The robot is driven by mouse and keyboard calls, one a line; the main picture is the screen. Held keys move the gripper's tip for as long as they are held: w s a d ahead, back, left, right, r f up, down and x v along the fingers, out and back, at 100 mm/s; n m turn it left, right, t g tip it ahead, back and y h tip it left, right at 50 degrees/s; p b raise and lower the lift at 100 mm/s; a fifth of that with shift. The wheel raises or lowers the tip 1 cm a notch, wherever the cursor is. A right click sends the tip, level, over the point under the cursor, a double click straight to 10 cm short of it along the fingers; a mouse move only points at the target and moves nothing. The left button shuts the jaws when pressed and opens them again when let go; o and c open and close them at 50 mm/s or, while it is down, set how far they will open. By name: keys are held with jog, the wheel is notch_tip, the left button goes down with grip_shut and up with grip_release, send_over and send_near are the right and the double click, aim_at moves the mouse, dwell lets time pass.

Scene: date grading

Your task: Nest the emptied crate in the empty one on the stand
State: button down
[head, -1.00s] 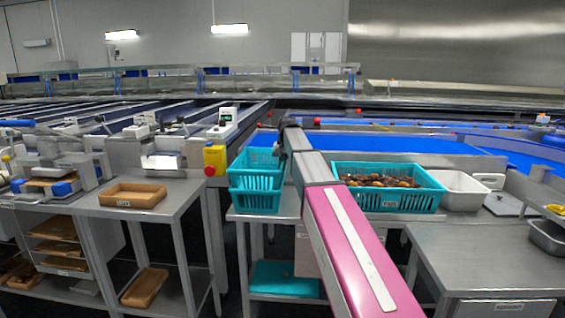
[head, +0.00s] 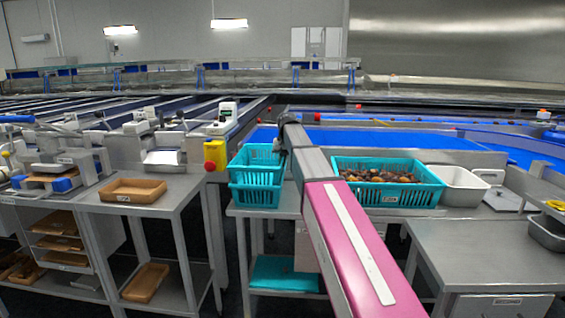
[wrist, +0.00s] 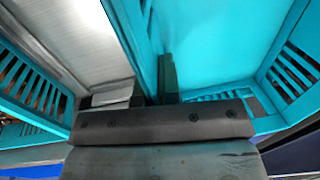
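Two teal slotted crates are stacked on the steel stand (head: 310,213) left of my arm in the head view. The upper crate (head: 257,158) sits level with its lower part inside or just over the lower crate (head: 254,197); I cannot tell if it is fully seated. My gripper (head: 284,152) is at the upper crate's right side, partly hidden by my arm. In the wrist view, my gripper (wrist: 160,82) appears shut on a wall of the upper crate (wrist: 215,45), with a dark finger against the inner face. That crate's floor looks bare.
A teal crate full of dates (head: 390,197) stands right of my arm, beside a white bin (head: 462,190). A brown tray (head: 133,191) lies on the left table. A yellow box with a red button (head: 214,155) is close to the stacked crates' left. A teal item (head: 285,273) lies on the lower shelf.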

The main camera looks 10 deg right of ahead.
jog(key=shift+f, duration=1.05)
jog(key=c, duration=1.2)
grip_release()
jog(key=shift+c, duration=0.2)
jog(key=shift+r, duration=4.5)
jog(key=shift+s, duration=0.1)
